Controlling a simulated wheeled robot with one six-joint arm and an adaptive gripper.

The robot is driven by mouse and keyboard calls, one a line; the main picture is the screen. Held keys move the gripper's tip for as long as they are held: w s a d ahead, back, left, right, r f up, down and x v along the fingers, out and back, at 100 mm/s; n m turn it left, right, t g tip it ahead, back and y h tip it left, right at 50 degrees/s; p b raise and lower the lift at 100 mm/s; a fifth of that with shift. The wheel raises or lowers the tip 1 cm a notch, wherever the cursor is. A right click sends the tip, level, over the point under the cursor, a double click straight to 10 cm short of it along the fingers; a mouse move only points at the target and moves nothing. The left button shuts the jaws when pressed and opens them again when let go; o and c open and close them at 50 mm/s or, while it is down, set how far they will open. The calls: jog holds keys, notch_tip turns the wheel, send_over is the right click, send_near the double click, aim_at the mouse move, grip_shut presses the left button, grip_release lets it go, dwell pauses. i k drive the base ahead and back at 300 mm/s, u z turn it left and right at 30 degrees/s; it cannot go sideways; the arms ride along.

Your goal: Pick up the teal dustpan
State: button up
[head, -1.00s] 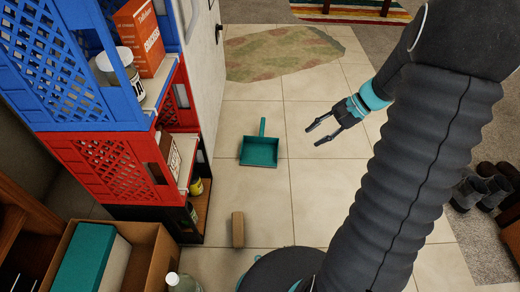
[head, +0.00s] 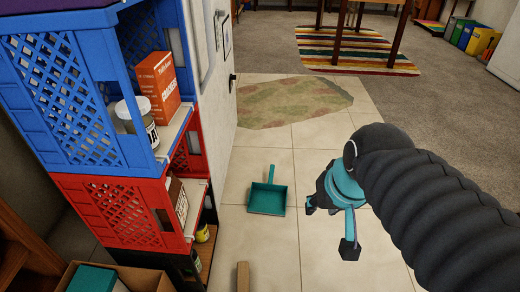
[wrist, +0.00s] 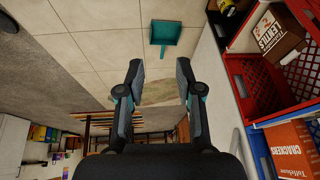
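The teal dustpan (head: 267,198) lies on the tiled floor in the head view, its handle pointing away toward the patterned mat. In the wrist view the dustpan (wrist: 165,33) shows at the top middle, beyond my fingertips. My gripper (head: 329,230) is open and empty, held to the right of the dustpan in the head view, with a gap between them. In the wrist view my gripper (wrist: 159,72) has its two fingers spread wide. Nothing hides the dustpan's pan.
A stack of blue (head: 62,95) and red crates (head: 112,210) stands left of the dustpan, holding a cracker box (head: 158,85) and jars. A cardboard block (head: 243,276) lies on the floor nearer me. Tiles around the dustpan are clear. A mat (head: 290,102) lies beyond.

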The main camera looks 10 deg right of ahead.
aim_at(269, 199)
jog(key=z, duration=1.75)
jog(key=i, duration=1.95)
jog(key=u, duration=4.3)
